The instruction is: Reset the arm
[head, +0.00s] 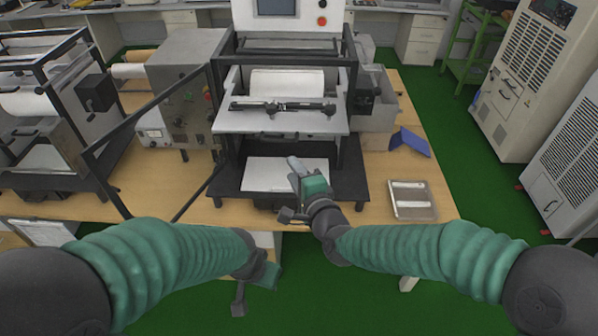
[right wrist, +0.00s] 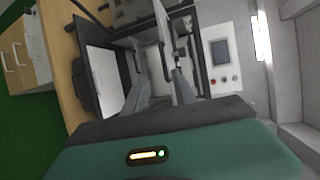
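My right gripper (head: 291,190) is over the front of the testing machine (head: 283,118), above its dark base plate (head: 348,183) and close to a white sheet (head: 262,176) lying there. In the right wrist view, the two grey fingers of the right gripper (right wrist: 158,88) stand apart with nothing between them. The white sheet (right wrist: 102,80) shows left of the fingers there. My left gripper (head: 252,292) hangs low in front of the table's front edge, pointing down. Its fingers are small and partly hidden, so their opening is unclear.
The wooden table (head: 425,170) carries a clear box with white strips (head: 411,200) and a blue folder-like item (head: 409,142) at right. A dark open frame door (head: 150,135) stands left of the machine. White cabinets (head: 535,75) stand on the green floor at right.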

